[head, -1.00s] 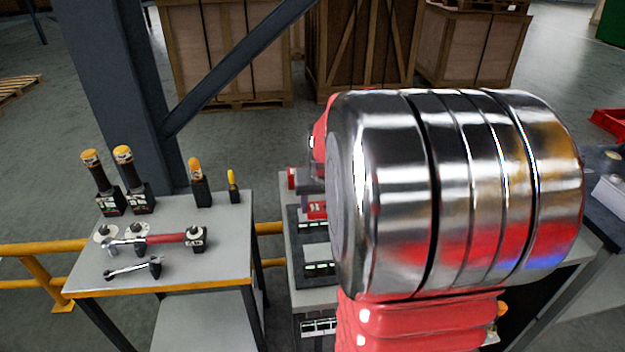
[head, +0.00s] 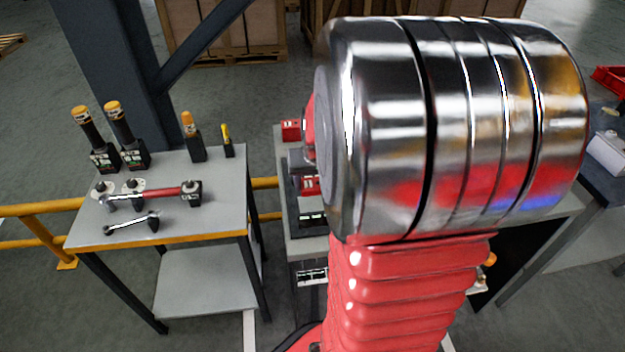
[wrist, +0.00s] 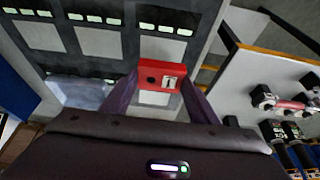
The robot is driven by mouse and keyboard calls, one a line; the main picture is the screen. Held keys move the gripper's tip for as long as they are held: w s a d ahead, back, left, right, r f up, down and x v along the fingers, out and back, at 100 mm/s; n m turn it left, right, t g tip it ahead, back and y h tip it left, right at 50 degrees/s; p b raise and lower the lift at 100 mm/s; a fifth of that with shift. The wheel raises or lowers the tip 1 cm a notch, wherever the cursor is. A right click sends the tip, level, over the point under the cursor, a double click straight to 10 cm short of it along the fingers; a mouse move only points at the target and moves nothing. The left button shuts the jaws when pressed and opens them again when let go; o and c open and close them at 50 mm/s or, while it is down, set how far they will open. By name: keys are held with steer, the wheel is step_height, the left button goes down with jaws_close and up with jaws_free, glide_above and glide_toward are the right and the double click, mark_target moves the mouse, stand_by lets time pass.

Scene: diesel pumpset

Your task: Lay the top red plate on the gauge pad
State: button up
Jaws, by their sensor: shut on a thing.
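My gripper (wrist: 163,85) is shut on a red plate (wrist: 163,78) with a round dark hole and a white marked label. It holds the plate between its two fingers. In the head view a red piece with a white mark (head: 310,185) shows below my wrist, partly hidden by my arm. Beyond the held plate in the wrist view is a dark board (wrist: 122,62) with several pale square pads (wrist: 100,42) and lit strips beside them. I cannot tell which is the gauge pad, nor how far the plate is above the board.
Another red block (head: 291,130) sits at the bench's far left corner. A tool table (head: 225,180) with a wrench, a red-handled tool and several yellow-topped tools stands left, across a narrow gap. A yellow rail (head: 40,208) runs behind it. My arm hides most of the bench.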

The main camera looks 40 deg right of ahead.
glide_above(314, 204)
steer(key=shift+f, duration=2.1)
steer(key=shift+f, duration=0.65)
steer(key=o, duration=1.5)
steer(key=shift+s, duration=0.1)
steer(key=shift+c, duration=0.2)
steer(key=shift+f, duration=0.1)
steer(key=v, duration=1.4)
steer(key=shift+r, duration=2.95)
